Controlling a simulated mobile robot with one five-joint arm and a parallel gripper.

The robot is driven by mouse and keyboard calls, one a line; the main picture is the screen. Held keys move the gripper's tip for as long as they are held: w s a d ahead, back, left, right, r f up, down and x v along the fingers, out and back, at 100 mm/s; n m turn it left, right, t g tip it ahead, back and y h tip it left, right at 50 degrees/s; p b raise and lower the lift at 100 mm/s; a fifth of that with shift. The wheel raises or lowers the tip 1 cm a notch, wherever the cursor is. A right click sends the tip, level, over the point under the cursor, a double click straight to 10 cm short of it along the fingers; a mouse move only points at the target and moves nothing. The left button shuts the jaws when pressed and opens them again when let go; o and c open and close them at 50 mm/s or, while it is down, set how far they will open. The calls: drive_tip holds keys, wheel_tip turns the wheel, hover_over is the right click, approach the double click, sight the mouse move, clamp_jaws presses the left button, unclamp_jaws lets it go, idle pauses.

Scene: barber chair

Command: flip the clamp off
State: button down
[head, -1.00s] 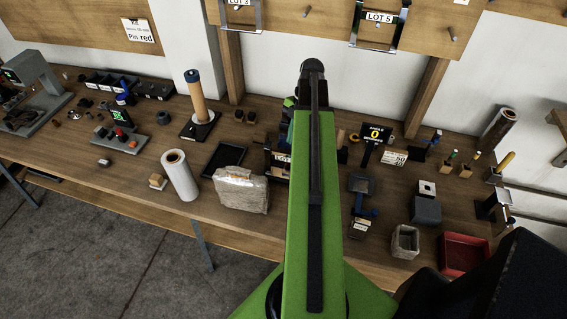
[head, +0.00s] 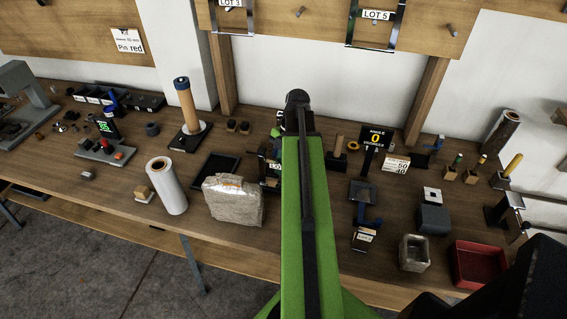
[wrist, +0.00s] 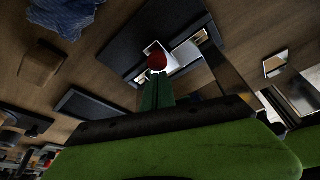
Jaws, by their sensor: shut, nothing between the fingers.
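In the wrist view my gripper (wrist: 157,92) shows as green fingers held together, with nothing between them. A round red knob (wrist: 157,61) is just beyond the fingertips; I cannot tell whether they touch it. The knob overlaps a dark plate (wrist: 128,38) with bright metal pieces (wrist: 188,43), which looks like the clamp's fixture. The clamp's lever is not clear. In the head view my green arm hides most of that area, and only part of a dark fixture (head: 268,168) shows left of it. The fingers are hidden there.
A wrapped brown block (head: 233,202), a white roll (head: 167,187) and a black tray (head: 215,168) stand left of my arm. Right of it are a counter sign (head: 374,139), a grey block (head: 432,217), a glass-like container (head: 414,253) and a red bin (head: 478,265).

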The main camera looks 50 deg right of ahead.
drive_tip(key=shift+a+f, duration=0.1)
drive_tip(key=shift+f, duration=0.1)
drive_tip(key=d, duration=0.1)
drive_tip(key=w+d, duration=0.2)
drive_tip(key=shift+d, duration=0.35)
drive_tip(key=shift+s, duration=0.1)
drive_tip(key=shift+r, duration=0.15)
drive_tip(key=shift+d+r+p, duration=0.1)
drive_tip(key=shift+r+p, duration=0.2)
drive_tip(key=shift+p, duration=0.2)
drive_tip(key=p+v, duration=0.8)
drive_tip(key=v, duration=0.1)
drive_tip(key=shift+p, duration=0.3)
